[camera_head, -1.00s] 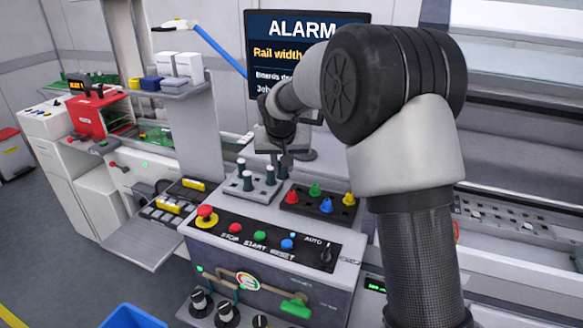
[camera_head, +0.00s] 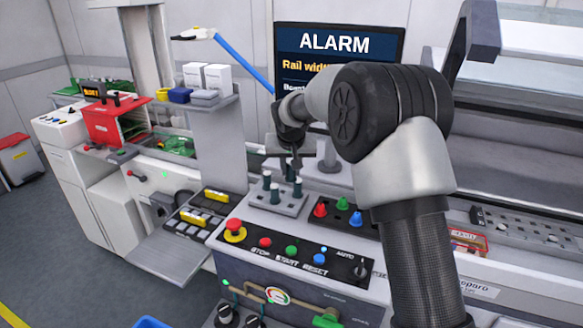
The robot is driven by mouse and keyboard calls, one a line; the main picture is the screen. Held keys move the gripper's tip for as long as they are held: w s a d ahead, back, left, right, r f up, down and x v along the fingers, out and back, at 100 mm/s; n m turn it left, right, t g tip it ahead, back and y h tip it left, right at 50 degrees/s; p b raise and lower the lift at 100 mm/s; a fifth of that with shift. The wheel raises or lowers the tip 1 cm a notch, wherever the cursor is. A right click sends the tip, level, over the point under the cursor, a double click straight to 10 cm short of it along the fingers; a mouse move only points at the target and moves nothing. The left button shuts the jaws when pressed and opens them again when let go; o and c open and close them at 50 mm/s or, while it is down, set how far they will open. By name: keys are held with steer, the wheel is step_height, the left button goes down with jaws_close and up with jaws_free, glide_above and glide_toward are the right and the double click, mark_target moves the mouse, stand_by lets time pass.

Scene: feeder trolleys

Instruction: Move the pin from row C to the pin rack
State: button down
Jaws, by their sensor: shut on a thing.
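A small grey rack (camera_head: 262,202) stands on top of the console, with several dark green pins (camera_head: 276,194) upright in it. I take it to be the pin rack. My gripper (camera_head: 294,168) points down over the back right part of this rack. It is shut on a dark pin (camera_head: 290,173), whose lower end is close to the rack; I cannot tell whether it is seated in a hole. A grey perforated plate (camera_head: 540,232) with small pegs lies in the machine at right. No row letters are readable.
The button panel (camera_head: 290,250) is in front. The ALARM screen (camera_head: 340,42) stands behind. A tray with yellow items (camera_head: 205,210) is at left. My arm hides the middle right.

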steer(key=shift+f+b, duration=2.95)
steer(key=shift+f, duration=2.05)
steer(key=c, duration=1.5)
jaws_free()
steer(key=shift+o, duration=0.6)
steer(key=shift+o, duration=0.8)
steer(key=shift+r+p, duration=2.35)
steer(key=shift+r, duration=1.7)
